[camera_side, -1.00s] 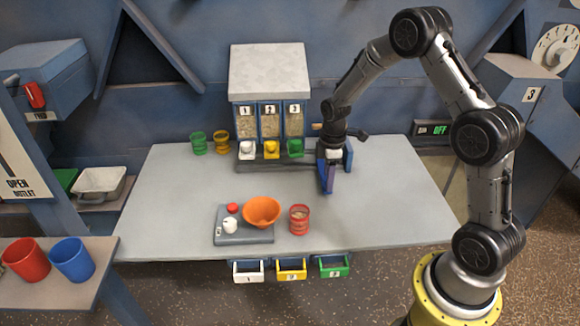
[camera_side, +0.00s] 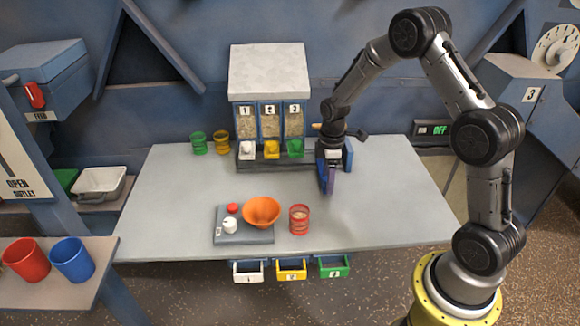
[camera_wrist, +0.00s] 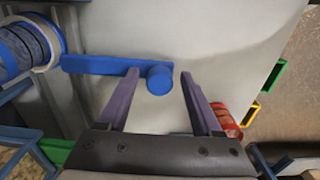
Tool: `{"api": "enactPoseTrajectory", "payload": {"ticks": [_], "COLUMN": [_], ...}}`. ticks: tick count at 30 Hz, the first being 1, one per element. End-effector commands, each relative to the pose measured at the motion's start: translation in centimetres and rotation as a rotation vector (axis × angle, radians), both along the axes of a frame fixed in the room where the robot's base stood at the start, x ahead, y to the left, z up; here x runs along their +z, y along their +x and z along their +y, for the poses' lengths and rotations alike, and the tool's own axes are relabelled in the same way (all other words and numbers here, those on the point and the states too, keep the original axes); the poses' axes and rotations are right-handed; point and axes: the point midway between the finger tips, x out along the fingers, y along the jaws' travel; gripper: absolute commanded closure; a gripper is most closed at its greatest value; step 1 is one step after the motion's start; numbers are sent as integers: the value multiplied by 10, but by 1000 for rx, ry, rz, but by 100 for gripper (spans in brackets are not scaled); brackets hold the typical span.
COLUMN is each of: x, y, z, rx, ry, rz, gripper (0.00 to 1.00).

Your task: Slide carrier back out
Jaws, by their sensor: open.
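My gripper (camera_side: 328,186) points down at the right end of the dark rail below the three-bin dispenser. In the wrist view its two purple fingers (camera_wrist: 159,74) are apart, with a blue bar ending in a round knob (camera_wrist: 159,79) between or beneath the tips. I cannot tell whether they touch it. The bar runs left to a round blue part with a pale ring (camera_wrist: 28,48), cut off by the frame; I take this for the carrier. In the side view a blue upright piece (camera_side: 348,155) shows just behind my gripper, and my gripper hides most of that area.
The dispenser (camera_side: 268,75) stands at the back, with white, yellow and green spouts in front. A scale (camera_side: 230,239) with an orange bowl (camera_side: 262,211) and a red jar (camera_side: 299,220) stand nearer the front. The table's right side is clear.

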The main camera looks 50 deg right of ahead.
Motion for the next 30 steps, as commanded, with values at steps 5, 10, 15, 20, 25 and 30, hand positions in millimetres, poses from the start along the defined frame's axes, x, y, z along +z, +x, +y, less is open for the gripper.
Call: {"api": "enactPoseTrajectory", "payload": {"ticks": [5,10,15,20,25,30], "x": [14,29,45,56,61,75], "y": [1,1,1,1,0,1], "z": [0,0,0,0,0,0], "rx": [0,0,0,0,0,0], "ry": [-1,-1,-1,-1,-1,-1], "rz": [-4,-4,-4,-3,-2,-4], "gripper": [34,34,34,34,34,34]}}
